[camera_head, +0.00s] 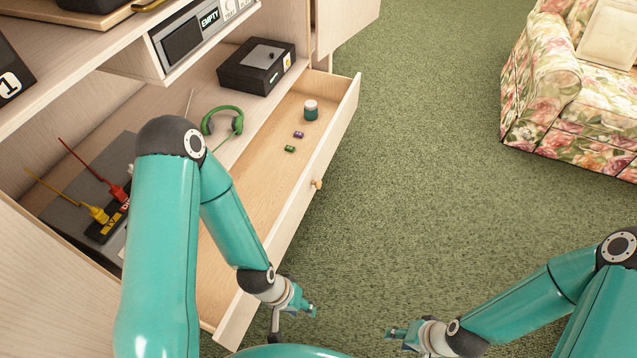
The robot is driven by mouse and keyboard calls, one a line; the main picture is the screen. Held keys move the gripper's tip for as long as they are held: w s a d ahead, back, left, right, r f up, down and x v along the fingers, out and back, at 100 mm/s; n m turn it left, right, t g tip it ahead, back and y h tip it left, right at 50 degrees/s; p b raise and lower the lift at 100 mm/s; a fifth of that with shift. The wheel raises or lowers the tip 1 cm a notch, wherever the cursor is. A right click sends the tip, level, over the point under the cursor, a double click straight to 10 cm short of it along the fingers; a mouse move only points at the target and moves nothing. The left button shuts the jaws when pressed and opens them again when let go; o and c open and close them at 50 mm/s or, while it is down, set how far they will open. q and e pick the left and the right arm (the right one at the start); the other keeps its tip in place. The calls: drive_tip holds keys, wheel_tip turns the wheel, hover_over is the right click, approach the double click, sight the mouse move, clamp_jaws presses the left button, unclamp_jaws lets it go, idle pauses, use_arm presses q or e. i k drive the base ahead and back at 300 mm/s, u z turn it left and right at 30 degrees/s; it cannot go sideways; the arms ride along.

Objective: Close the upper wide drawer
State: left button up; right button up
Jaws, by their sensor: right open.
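The wide drawer (333,140) is pulled out of the pale wood cabinet, with its inside exposed. Its front has a round wooden knob (317,184). My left gripper (294,323) is just outside the near end of the drawer front, fingers apart and empty. My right gripper (397,341) is open and empty over the carpet, right of the drawer.
Green headphones (222,121) and a black box (257,67) sit on the shelf behind the drawer. Yellow and red plugs (98,214) are at the left. A floral sofa (545,90) stands at the upper right. Green carpet (430,180) between is clear.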

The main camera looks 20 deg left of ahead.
sight(276, 186)
drive_tip(key=u, duration=0.6)
drive_tip(key=i, duration=0.9)
drive_tip(key=z, duration=0.05)
drive_tip(key=k, duration=0.6)
drive_tip(key=z, duration=0.55)
drive_tip(key=i, duration=1.15)
